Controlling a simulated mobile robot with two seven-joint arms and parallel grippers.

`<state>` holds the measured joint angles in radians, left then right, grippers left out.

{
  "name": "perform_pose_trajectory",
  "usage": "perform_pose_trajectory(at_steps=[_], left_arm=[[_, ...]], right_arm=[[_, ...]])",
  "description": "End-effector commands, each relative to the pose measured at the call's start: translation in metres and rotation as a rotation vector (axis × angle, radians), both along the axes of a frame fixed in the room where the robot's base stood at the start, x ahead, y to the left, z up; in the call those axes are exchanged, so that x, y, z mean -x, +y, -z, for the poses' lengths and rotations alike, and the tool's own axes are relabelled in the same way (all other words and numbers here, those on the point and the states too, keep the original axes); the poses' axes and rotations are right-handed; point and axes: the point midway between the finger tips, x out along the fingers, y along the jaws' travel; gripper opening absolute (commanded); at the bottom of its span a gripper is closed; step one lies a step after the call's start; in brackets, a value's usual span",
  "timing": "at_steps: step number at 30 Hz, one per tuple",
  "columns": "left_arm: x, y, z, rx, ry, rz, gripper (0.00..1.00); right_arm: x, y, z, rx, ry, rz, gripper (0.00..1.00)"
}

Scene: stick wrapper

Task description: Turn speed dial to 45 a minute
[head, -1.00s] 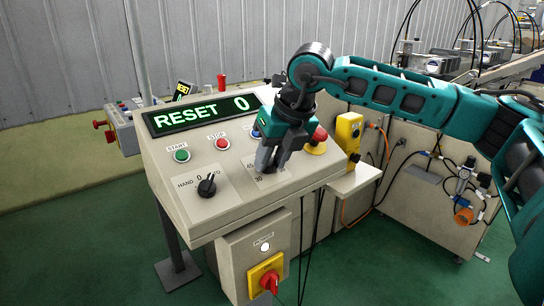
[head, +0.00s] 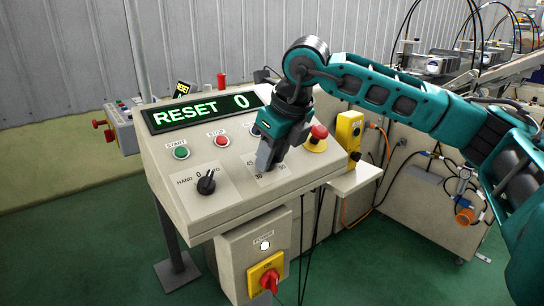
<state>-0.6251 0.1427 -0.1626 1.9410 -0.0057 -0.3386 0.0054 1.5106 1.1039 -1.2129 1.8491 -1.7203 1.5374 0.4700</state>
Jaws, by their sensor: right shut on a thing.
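The speed dial's white plate (head: 254,180) is on the sloped control panel, with small numbers such as 45 and 30 showing at its left. My right gripper (head: 264,169) reaches down over this plate and is shut on the dial's knob. The fingers hide the knob, so I cannot see where its pointer stands. The display (head: 203,111) above reads RESET 0 in green. My left gripper is not in view.
The HAND selector knob (head: 206,183) is left of the dial. A green START button (head: 181,152), a red STOP button (head: 222,141) and a red mushroom button (head: 319,131) are nearby. A red-and-yellow power switch (head: 267,277) sits below the panel.

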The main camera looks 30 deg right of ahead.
Motion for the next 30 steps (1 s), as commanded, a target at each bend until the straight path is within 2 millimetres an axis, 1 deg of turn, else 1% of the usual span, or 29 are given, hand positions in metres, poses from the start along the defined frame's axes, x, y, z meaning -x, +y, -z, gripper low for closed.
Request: perform_pose_trajectory(at_steps=[6,15,21,30], left_arm=[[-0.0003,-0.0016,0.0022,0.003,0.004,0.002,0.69],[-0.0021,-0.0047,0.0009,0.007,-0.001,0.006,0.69],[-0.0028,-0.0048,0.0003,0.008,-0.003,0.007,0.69],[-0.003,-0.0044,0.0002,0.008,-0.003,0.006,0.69]], right_arm=[[-0.0005,0.0007,0.0004,0.096,-0.008,-0.183,0.02],[-0.0009,0.0009,-0.0006,0.215,-0.018,-0.408,0.02],[-0.0009,0.0008,-0.0008,0.273,-0.023,-0.515,0.02],[-0.001,0.0008,-0.0011,0.316,-0.027,-0.597,0.02]])
